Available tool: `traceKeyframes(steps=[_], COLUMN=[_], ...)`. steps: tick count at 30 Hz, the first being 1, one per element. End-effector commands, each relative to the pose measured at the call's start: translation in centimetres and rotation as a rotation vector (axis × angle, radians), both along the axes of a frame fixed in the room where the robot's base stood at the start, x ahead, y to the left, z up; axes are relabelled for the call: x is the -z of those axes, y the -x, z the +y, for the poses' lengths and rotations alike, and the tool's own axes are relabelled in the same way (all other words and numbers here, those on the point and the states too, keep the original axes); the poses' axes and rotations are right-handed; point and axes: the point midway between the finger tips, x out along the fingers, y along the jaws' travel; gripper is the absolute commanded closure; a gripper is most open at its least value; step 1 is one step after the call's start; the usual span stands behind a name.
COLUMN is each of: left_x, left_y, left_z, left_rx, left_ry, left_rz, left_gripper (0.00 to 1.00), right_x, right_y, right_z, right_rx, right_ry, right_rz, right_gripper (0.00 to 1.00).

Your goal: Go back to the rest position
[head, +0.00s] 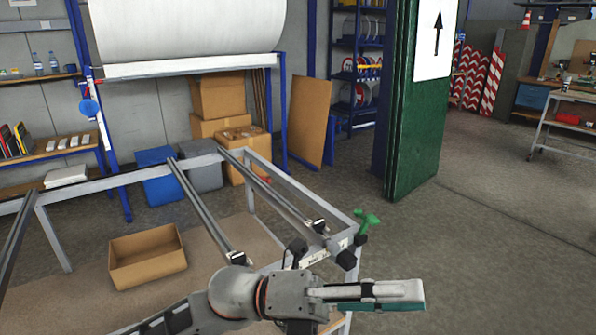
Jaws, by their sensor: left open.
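My left arm reaches in from the lower left, and my left gripper (408,291) points to the right, just past the near corner of a metal frame table. It is seen from the side, with a pale finger above and a teal strip below. It is open, and I see nothing held in it. My right gripper is not in view.
The metal frame table (270,178) has long rails and a green knob (367,221) at its corner, close to my left gripper. An open cardboard box (147,257) sits below the rails. A green panel (420,110) stands behind. Grey floor is clear at right.

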Motion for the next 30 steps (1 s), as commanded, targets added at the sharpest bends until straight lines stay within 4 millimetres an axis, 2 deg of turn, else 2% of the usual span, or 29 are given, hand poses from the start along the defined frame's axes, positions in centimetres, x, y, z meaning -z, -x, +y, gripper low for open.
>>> traceKeyframes(steps=[1, 5, 8, 11, 13, 16, 20, 21, 23, 27, 30], left_x=[0.0, 0.9, 3.2, 6.7, 10.1, 15.7, 23.4, 25.7, 29.2, 36.8, 41.1], left_y=[-1.3, -5.5, -8.7, -11.6, -13.1, -14.3, -13.9, -13.4, -12.3, -8.3, -4.9], left_z=[0.4, 2.5, 4.9, 7.9, 10.2, 13.9, 18.7, 20.1, 22.1, 26.6, 29.3], left_rx=[-0.049, -0.181, -0.286, -0.393, -0.470, -0.583, -0.720, -0.761, -0.821, -0.959, -1.046], left_ry=[0.048, 0.153, 0.224, 0.291, 0.331, 0.386, 0.445, 0.461, 0.483, 0.530, 0.556], left_rz=[0.114, 0.395, 0.618, 0.844, 1.002, 1.229, 1.494, 1.570, 1.679, 1.915, 2.055], left_gripper=[0.57, 0.57, 0.57, 0.57, 0.57, 0.57, 0.57, 0.57, 0.57, 0.57, 0.57], right_x=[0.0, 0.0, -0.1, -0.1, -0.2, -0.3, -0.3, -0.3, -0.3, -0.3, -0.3], right_y=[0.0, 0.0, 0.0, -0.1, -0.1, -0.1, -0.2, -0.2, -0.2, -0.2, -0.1], right_z=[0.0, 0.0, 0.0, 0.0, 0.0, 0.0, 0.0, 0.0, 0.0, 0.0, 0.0], right_rx=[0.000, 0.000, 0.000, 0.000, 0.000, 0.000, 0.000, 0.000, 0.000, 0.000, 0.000], right_ry=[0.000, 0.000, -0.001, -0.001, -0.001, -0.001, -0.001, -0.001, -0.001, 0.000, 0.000], right_rz=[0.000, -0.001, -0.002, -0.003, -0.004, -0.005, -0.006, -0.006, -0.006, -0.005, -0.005], right_gripper=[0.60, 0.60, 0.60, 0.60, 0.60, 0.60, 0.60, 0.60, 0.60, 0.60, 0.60])
